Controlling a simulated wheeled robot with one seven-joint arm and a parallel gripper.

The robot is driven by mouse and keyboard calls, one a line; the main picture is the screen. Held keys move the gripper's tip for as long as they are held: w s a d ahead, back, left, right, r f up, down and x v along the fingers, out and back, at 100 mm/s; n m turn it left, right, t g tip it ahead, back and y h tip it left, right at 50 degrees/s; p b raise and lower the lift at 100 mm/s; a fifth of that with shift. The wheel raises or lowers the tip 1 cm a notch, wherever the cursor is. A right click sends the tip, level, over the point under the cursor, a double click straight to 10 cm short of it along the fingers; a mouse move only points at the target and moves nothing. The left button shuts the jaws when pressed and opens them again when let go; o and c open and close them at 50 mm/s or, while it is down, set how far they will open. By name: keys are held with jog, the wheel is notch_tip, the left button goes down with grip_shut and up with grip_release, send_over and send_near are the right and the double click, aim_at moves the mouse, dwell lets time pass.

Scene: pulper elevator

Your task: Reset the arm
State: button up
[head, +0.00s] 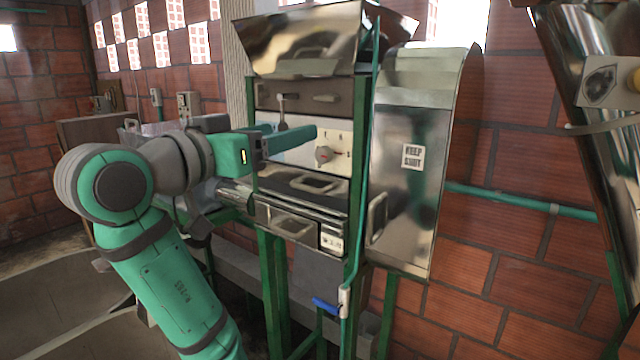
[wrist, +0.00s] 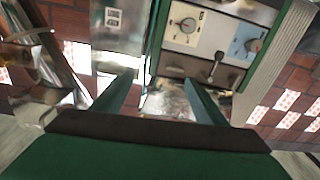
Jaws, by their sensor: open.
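My gripper (head: 292,138) is at the end of my green and grey arm, in front of the pulper machine (head: 305,88) in the head view. In the wrist view my gripper (wrist: 160,92) shows two green fingers spread wide apart with nothing between them. The fingers are in front of the control panel (head: 338,150), near its dial (head: 324,154), and hide part of it. Contact with the panel cannot be told.
A metal side cover (head: 408,190) with a "keep shut" label stands right of the machine. A green vertical pipe with a blue-handled valve (head: 326,306) runs down the front. A green pipe (head: 500,196) crosses the brick wall. A metal chute (head: 575,70) is at far right.

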jog(key=w+a+f+n+t+y, duration=0.1)
jog(key=w+f+n+y, duration=0.2)
jog(key=f, duration=1)
jog(key=w+f+n+t+y, duration=0.1)
jog(key=w+f+n, duration=0.3)
jog(key=f, duration=0.9)
jog(key=s+f+n+y, duration=0.1)
jog(key=s+f+y, duration=0.15)
jog(key=f, duration=0.95)
jog(key=s+f+n+y, duration=0.1)
jog(key=s+f+y, duration=0.15)
jog(key=f, duration=1.05)
jog(key=s+d+f+g+y, duration=0.1)
jog(key=s+d+f, duration=0.1)
jog(key=s+f, duration=0.75)
jog(key=s+d+f+y, duration=0.15)
jog(key=s+f, duration=0.45)
jog(key=s, duration=0.6)
jog(key=s+d+r+m, duration=0.1)
jog(key=s+d, duration=0.1)
jog(key=s, duration=0.9)
jog(key=s+d+r+m+h, duration=0.1)
jog(key=s+d+m, duration=0.1)
jog(key=s, duration=1)
jog(key=shift+d+r+g, duration=0.15)
jog(key=shift+r+g, duration=0.15)
jog(key=shift+r, duration=0.05)
